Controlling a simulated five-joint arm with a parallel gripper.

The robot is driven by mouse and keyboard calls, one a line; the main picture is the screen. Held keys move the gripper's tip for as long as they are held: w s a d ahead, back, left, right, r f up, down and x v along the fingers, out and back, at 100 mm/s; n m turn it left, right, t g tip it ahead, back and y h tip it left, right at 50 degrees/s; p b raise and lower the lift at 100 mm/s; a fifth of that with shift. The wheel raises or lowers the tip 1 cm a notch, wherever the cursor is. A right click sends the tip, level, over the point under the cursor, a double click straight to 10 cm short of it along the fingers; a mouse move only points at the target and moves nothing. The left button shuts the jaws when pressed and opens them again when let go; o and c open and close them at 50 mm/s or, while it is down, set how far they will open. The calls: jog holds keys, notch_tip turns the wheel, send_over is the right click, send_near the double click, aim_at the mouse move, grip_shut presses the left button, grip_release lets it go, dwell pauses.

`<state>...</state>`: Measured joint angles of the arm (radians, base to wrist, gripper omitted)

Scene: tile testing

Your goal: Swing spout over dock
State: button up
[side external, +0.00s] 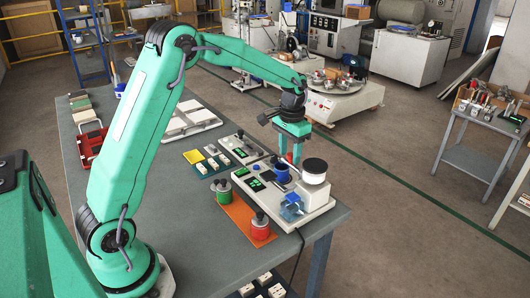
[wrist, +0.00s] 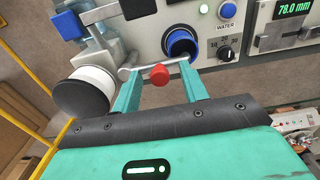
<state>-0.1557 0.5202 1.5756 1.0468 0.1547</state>
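My gripper (side external: 290,145) points down over the grey instrument on the bench's right part. In the wrist view its two green fingers (wrist: 162,84) stand apart, open, with a red knob (wrist: 160,75) between them and gaps visible on both sides. The knob sits on a thin pale spout bar (wrist: 140,67), which crosses in front of the fingertips and ends near a blue-rimmed cup (wrist: 181,46). The cup shows as a blue cylinder (side external: 282,172) in the side view. I cannot tell which part is the dock.
A white cylinder with a black top (side external: 314,170) stands right of the gripper, also close beside the left finger in the wrist view (wrist: 85,92). A clear blue box (side external: 291,208) sits in front. Red and green jars (side external: 260,228) stand on an orange mat (side external: 238,216).

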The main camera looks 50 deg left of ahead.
aim_at(290, 155)
jog(key=shift+r, duration=0.2)
jog(key=shift+r, duration=2.8)
jog(key=shift+r, duration=0.1)
jog(key=shift+s+d+r, duration=0.15)
jog(key=s+d+r+t, duration=0.2)
jog(key=s+d+r, duration=0.15)
jog(key=s, duration=0.65)
jog(key=s+d+r+t, duration=0.25)
jog(key=s+r, duration=0.25)
jog(key=s, duration=0.5)
jog(key=s+d+f+t, duration=0.1)
jog(key=s+f, duration=0.1)
jog(key=s, duration=0.5)
jog(key=shift+d+f, duration=0.25)
